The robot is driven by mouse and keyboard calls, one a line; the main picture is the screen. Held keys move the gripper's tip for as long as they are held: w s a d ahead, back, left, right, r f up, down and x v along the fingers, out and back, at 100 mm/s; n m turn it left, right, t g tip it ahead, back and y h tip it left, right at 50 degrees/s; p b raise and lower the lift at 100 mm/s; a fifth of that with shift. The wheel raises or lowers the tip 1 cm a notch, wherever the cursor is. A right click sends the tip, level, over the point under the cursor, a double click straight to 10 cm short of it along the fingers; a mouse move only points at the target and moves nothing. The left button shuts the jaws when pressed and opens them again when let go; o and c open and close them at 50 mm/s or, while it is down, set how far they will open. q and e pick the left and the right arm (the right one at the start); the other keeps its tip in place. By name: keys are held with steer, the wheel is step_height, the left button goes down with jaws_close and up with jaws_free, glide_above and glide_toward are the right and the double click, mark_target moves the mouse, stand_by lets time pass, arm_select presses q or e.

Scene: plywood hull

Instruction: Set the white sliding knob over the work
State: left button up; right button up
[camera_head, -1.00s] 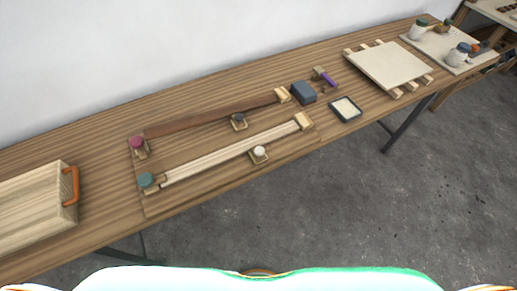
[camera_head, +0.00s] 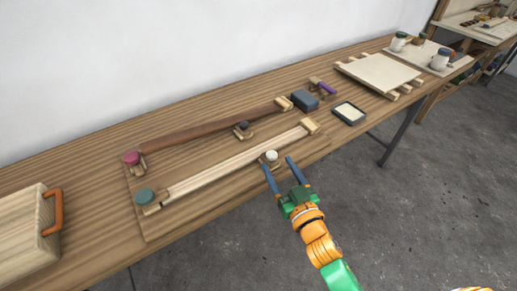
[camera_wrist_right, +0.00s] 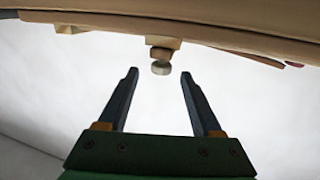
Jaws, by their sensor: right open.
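The white sliding knob (camera_head: 271,156) sits on a small wooden slider at the front edge of the pale wooden strip (camera_head: 235,162) on the board. My right gripper (camera_head: 279,163) is open, with its two blue fingers pointing at the knob, apparently one to each side. In the right wrist view the knob (camera_wrist_right: 160,66) lies just beyond and between the open fingertips (camera_wrist_right: 159,74); I see no contact. My left gripper is not in view.
A dark knob (camera_head: 241,129) stands by the brown strip (camera_head: 215,122) behind. A teal knob (camera_head: 145,196) and a red knob (camera_head: 131,158) stand at the left end. A wooden box with an orange handle (camera_head: 53,212) is at far left. Open floor lies in front.

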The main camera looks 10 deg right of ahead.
mark_target(269, 151)
steer(key=w, duration=0.5)
steer(key=w+a, duration=0.1)
steer(key=w, duration=0.1)
steer(key=shift+w+r, duration=0.15)
steer(key=shift+r, duration=0.05)
steer(key=shift+w+a+f, duration=0.1)
steer(key=shift+w, duration=0.25)
steer(key=shift+s, duration=0.15)
jaws_close()
stand_by(0.6)
